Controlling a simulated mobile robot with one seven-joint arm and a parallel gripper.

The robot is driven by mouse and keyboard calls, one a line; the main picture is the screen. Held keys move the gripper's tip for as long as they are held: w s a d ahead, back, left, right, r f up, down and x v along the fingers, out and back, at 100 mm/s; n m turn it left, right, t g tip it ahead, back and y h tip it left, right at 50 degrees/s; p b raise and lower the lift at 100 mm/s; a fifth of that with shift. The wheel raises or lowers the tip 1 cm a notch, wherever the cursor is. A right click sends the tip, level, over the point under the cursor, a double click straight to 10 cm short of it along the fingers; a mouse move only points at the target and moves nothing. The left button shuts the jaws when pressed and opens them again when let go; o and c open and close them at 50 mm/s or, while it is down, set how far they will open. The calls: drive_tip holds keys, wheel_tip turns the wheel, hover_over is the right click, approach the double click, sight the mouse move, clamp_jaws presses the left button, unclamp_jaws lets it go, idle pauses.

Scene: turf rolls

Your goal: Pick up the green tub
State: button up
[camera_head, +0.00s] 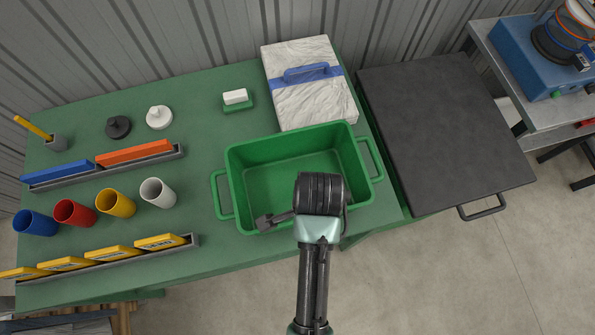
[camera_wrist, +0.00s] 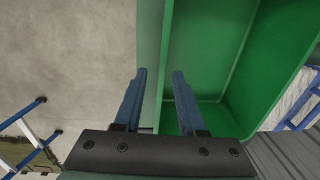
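The green tub (camera_head: 290,180) is an open, empty rectangular box with a loop handle at its left and right ends. It stands upright on the green table. My gripper (camera_head: 266,221) is over the tub's near side, and my wrist hides part of the tub's near right. In the wrist view, the two blue-grey fingers of my gripper (camera_wrist: 160,74) are apart with nothing held between them. The tub (camera_wrist: 215,50) fills the right of that view, its near wall by the right finger. Whether a finger touches the tub I cannot tell.
The green table (camera_head: 200,205) also holds a wrapped white pack (camera_head: 310,100) behind the tub, and several coloured cups, such as a white one (camera_head: 157,192), to the left. A dark flat platform (camera_head: 440,130) stands at the right. Floor (camera_head: 480,265) in front is clear.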

drive_tip(key=shift+w+f+p, duration=0.2)
drive_tip(key=shift+f, duration=1.15)
drive_tip(key=shift+w+f+p, duration=0.2)
drive_tip(key=shift+f+p, duration=0.05)
drive_tip(key=shift+f, duration=1.05)
drive_tip(key=shift+w+f+p, duration=0.2)
drive_tip(key=shift+f, duration=1.15)
drive_tip(key=shift+c, duration=0.3)
clamp_jaws()
drive_tip(key=shift+w+r, duration=0.15)
drive_tip(key=shift+r, duration=0.05)
